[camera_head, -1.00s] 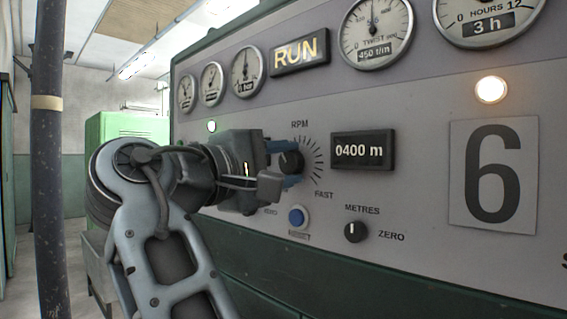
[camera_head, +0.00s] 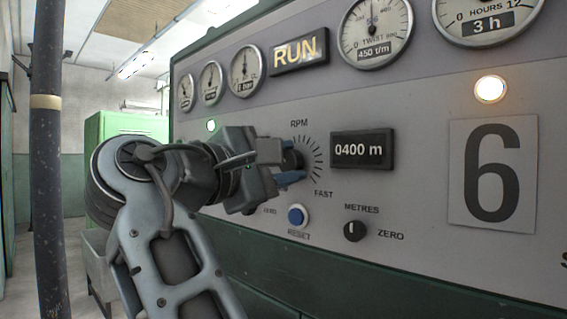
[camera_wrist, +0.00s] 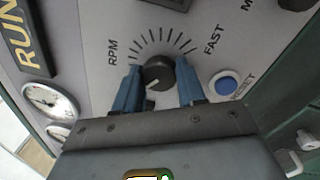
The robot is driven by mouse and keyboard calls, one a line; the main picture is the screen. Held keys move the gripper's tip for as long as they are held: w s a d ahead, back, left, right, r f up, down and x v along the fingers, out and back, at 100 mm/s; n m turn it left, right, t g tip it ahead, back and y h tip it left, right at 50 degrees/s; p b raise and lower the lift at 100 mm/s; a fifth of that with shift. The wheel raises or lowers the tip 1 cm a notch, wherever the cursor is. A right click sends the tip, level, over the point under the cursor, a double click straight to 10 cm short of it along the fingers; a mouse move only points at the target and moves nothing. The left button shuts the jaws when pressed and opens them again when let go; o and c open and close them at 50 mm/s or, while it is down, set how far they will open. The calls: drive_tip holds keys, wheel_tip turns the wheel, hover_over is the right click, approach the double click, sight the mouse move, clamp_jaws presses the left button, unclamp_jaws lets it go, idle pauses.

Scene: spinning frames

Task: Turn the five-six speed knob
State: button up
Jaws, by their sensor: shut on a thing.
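The speed knob (camera_head: 291,160) is a dark round knob on the grey panel, inside a ring of tick marks labelled RPM and FAST. My gripper (camera_head: 289,163) reaches the knob from the left. Its blue fingers stand on either side of the knob in the wrist view (camera_wrist: 159,88), shut on it. In the head view the fingers partly hide the knob. The panel carries a large "6" plate (camera_head: 493,172).
A blue RESET button (camera_head: 298,215) and a black METRES knob (camera_head: 355,230) sit below. A "0400 m" display (camera_head: 363,150) is close on the right. The RUN sign (camera_head: 299,52) is lit above, beside several gauges. A dark pole (camera_head: 47,150) stands at left.

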drive_tip(key=shift+a+f, duration=0.1)
drive_tip(key=o, duration=1.1)
drive_tip(key=shift+c, duration=0.2)
drive_tip(key=b+v, duration=0.2)
drive_tip(key=v, duration=0.5)
drive_tip(key=shift+s+a, duration=0.2)
drive_tip(key=shift+s, duration=0.1)
